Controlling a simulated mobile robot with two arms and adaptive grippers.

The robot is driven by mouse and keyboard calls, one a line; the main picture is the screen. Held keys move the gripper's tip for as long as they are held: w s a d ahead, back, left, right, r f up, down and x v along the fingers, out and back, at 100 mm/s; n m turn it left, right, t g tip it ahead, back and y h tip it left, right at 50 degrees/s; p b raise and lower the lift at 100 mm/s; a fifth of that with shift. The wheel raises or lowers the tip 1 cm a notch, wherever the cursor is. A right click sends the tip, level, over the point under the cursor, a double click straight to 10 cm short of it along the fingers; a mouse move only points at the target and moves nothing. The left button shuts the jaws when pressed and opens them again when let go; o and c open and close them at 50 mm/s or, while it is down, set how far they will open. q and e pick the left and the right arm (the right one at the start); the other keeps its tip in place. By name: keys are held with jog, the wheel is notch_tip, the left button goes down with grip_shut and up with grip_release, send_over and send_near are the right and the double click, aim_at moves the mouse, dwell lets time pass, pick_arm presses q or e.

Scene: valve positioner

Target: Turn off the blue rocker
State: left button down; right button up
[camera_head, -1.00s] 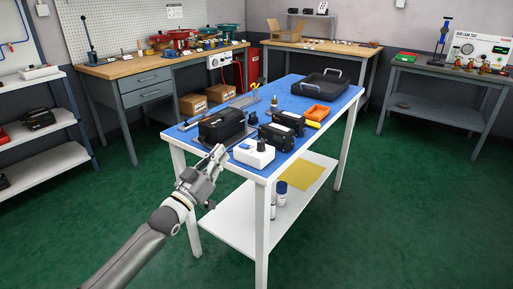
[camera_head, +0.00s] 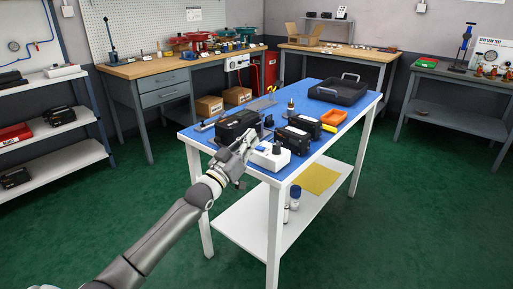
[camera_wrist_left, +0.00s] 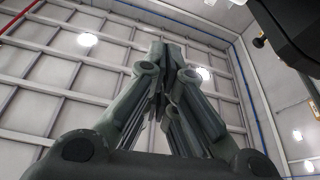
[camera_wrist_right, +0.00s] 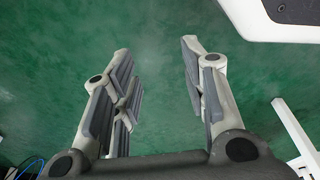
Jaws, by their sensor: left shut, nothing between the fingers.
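A white box (camera_head: 268,160) with a black knob (camera_head: 276,149) stands at the near edge of the blue-topped table (camera_head: 292,104). A small blue patch (camera_head: 261,148), perhaps the blue rocker, shows on its top left of the knob; its position on or off is too small to tell. My left gripper (camera_head: 250,134) is at the box's left side, tips pointing up; whether it touches is unclear. In the left wrist view its fingers (camera_wrist_left: 170,48) are shut and empty, against the ceiling. My right gripper (camera_wrist_right: 156,62) is open and empty above the green floor.
A large black device (camera_head: 236,127) stands behind my left gripper, and smaller black units (camera_head: 292,138) stand behind the white box. An orange tray (camera_head: 334,117) and a black tray (camera_head: 340,89) lie further back. A dark body (camera_wrist_left: 292,35) fills the left wrist view's upper right corner.

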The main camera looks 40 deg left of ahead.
aim_at(260, 148)
pick_arm(q)
jog(key=w, duration=0.1)
jog(key=f, duration=0.1)
jog(key=w, duration=0.1)
jog(key=shift+w+d+f+b, duration=0.25)
jog(key=shift+w+f+b, duration=0.05)
jog(key=shift+f, duration=0.8)
pick_arm(e)
jog(key=shift+w+a+r, duration=0.1)
jog(key=shift+w+r, duration=0.3)
jog(key=shift+r, duration=0.2)
jog(key=shift+w+r, duration=0.4)
jog(key=shift+r, duration=0.15)
